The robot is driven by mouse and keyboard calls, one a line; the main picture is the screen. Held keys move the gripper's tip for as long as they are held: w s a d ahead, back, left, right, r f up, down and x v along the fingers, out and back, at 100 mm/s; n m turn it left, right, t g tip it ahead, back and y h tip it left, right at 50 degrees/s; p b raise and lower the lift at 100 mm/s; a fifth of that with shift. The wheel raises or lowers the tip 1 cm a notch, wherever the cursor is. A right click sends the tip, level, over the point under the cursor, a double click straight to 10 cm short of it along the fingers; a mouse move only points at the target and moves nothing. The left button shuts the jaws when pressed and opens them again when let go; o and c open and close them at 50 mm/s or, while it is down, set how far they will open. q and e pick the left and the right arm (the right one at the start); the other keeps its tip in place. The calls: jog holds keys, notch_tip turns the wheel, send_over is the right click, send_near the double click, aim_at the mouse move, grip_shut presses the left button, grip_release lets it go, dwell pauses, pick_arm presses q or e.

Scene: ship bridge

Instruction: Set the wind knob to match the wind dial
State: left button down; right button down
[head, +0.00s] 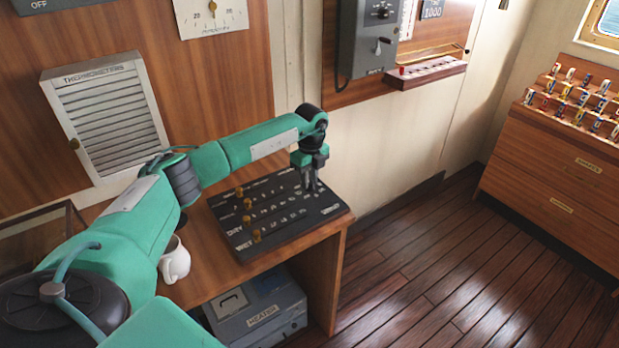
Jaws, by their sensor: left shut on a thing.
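A dark panel (290,228) with white lettering lies on the wooden desk. Several brass knobs, one of them a front knob (256,236), stand along its left side beside rows of marks. The lettering is too small to tell which is the wind knob. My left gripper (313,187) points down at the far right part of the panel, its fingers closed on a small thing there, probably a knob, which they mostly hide. A white dial (212,12) with a needle is on the wall, cut by the top edge; I cannot tell whether it is the wind dial.
A white mug (174,262) stands on the desk left of the panel. A louvred thermometer box (107,118) and a grey wall unit (366,42) hang on the wall. Wooden drawers (560,180) stand right; the floor between is clear.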

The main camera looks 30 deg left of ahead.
pick_arm(q)
jog(key=shift+r, duration=0.1)
pick_arm(e)
jog(key=shift+d, duration=0.25)
pick_arm(q)
jog(key=c, duration=1.2)
grip_release()
pick_arm(e)
jog(key=shift+s+a, duration=0.1)
pick_arm(q)
jog(key=shift+r, duration=0.25)
notch_tip(320, 180, up, 9)
jog(key=b, duration=0.2)
notch_tip(320, 180, up, 4)
send_over(310, 181)
jog(key=shift+w+r+b, duration=0.1)
jog(key=shift+b, duration=0.25)
pick_arm(e)
jog(key=shift+w+f, duration=0.9)
